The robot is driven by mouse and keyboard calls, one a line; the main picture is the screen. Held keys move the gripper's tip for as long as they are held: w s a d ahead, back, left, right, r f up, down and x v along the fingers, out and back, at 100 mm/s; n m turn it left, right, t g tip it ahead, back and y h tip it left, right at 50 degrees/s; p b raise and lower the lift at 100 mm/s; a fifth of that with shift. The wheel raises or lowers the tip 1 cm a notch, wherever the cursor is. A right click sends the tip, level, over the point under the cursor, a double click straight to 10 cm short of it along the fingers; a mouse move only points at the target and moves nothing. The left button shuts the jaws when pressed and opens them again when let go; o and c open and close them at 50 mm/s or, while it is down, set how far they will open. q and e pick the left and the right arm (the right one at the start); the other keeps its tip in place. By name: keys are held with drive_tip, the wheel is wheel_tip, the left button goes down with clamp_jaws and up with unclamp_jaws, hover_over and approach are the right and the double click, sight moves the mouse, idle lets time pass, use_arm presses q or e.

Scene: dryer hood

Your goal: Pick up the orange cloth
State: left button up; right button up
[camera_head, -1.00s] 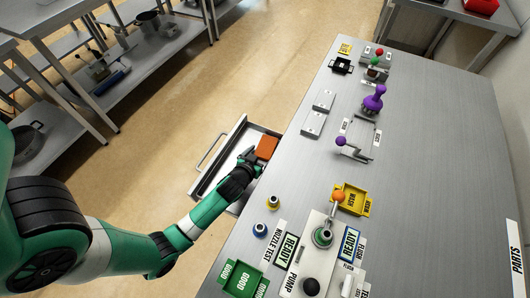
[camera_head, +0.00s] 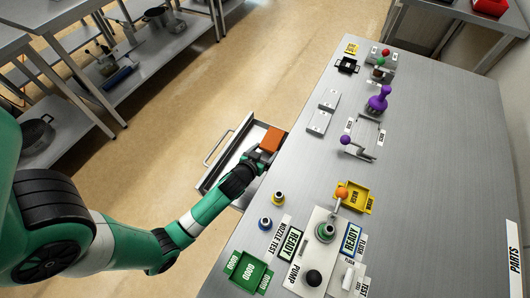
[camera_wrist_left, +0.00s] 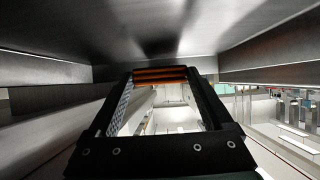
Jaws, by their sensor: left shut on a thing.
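The orange cloth (camera_head: 272,139) is a small folded block at the open drawer (camera_head: 238,150) on the table's left side. My left gripper (camera_head: 262,152) reaches it from the lower left and is shut on it. In the left wrist view the cloth (camera_wrist_left: 160,75) shows as orange layers between the two dark fingertips. The cloth seems raised a little above the drawer floor, its darker side face showing. My right gripper is not in view.
The drawer's metal walls are close around my left gripper. The steel table (camera_head: 420,160) carries a pump (camera_head: 326,232), a yellow tray (camera_head: 357,200), a green tray (camera_head: 246,270) and purple-handled fixtures (camera_head: 378,100). Shelves (camera_head: 150,60) stand across open floor.

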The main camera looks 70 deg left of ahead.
use_arm(q)
wheel_tip(320, 180, up, 26)
drive_tip(key=p, duration=1.6)
drive_tip(key=shift+f+p, duration=0.15)
drive_tip(key=shift+p, duration=0.25)
